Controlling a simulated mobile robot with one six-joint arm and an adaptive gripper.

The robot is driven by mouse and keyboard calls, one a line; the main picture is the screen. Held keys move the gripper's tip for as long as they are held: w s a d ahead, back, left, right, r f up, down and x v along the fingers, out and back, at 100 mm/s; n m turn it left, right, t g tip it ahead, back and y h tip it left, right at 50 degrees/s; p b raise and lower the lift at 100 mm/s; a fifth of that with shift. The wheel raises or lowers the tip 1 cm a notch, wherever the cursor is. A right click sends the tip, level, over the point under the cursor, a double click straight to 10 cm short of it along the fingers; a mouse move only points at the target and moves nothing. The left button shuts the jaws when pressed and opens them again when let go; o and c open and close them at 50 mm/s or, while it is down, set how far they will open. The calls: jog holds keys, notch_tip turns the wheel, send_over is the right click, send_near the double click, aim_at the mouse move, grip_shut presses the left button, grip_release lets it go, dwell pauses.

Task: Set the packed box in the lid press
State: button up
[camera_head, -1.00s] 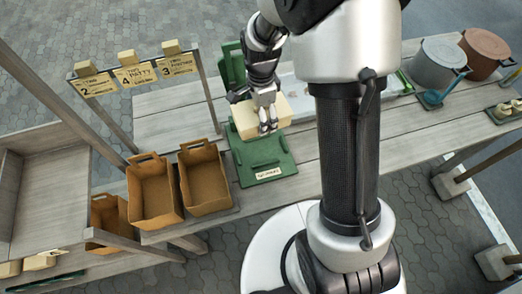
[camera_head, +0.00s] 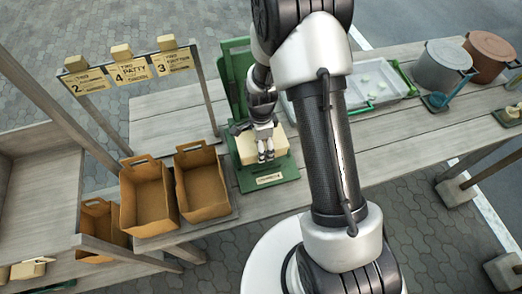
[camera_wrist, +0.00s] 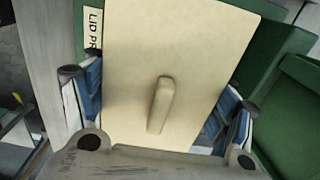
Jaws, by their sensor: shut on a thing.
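The packed box (camera_wrist: 165,60) is cream, with a flat top and a small raised handle bar. It fills the middle of the wrist view between my two fingers. In the head view the box (camera_head: 279,148) sits within the green lid press (camera_head: 266,183), over its base plate. My gripper (camera_head: 266,158) is above the box and shut on its sides. The press has a tall green back part and a label at its front edge.
Two brown bins (camera_head: 148,198) stand left of the press on the wooden table (camera_head: 400,140). A sign rail (camera_head: 130,72) with order tickets is behind them. A pale tray (camera_head: 370,85) and metal pots (camera_head: 443,65) stand to the right.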

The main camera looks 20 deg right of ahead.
jog(key=shift+f+b, duration=0.5)
jog(key=shift+f, duration=1.4)
jog(key=shift+f, duration=0.1)
jog(key=o, duration=1.1)
